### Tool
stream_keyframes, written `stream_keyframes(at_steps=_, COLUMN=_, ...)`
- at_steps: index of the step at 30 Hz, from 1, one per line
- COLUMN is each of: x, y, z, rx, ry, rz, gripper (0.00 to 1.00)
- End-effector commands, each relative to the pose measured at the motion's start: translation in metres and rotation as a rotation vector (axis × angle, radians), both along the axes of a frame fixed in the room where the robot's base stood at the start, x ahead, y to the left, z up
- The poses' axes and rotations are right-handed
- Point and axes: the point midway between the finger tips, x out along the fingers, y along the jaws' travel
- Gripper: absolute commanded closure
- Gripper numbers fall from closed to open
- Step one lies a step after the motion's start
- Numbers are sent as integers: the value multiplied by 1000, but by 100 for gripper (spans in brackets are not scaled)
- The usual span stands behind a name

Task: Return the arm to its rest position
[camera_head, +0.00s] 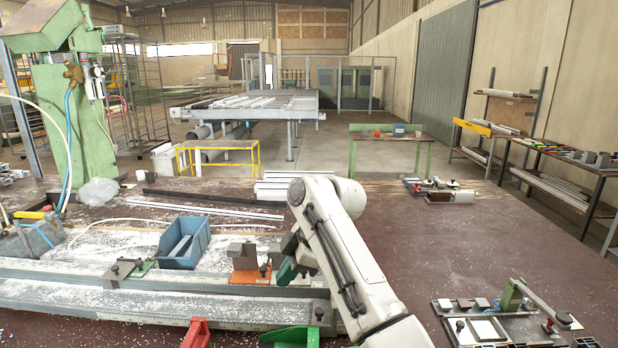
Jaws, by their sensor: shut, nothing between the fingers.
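My white arm (345,245) rises from the bottom edge, right of the middle, to a bend above the bench. Dark cables run along its near side. A small dark part (289,243) shows at its left side, low over the bench, and may belong to my wrist or gripper. The fingers cannot be made out; the arm hides what lies behind it. No object is seen held by the arm. Grey blocks on an orange base (250,276) and a green piece (287,270) lie close to the arm's left side; whether they touch it cannot be told.
A blue bin (184,243) stands on the chip-covered bench to the left. A red clamp (196,333) and a green clamp (291,337) are at the front. A fixture plate (500,326) sits at lower right. The brown bench top (450,245) right of the arm is mostly clear.

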Motion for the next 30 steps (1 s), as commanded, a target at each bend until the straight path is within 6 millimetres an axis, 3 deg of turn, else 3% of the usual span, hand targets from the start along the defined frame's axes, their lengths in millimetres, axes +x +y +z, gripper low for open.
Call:
stream_keyframes(at_steps=8, x=-10, y=-12, z=-39, rx=-6, ry=38, rz=-70, gripper=100)
stream_keyframes(at_steps=17, x=-37, y=-37, z=-109, rx=-17, ry=109, rz=-218, gripper=100)
stream_keyframes(at_steps=23, x=-78, y=-74, z=-187, rx=-32, ry=191, rz=-411, gripper=100)
stream_keyframes(at_steps=30, x=-160, y=-136, z=-278, rx=-59, ry=302, rz=-738, gripper=100)
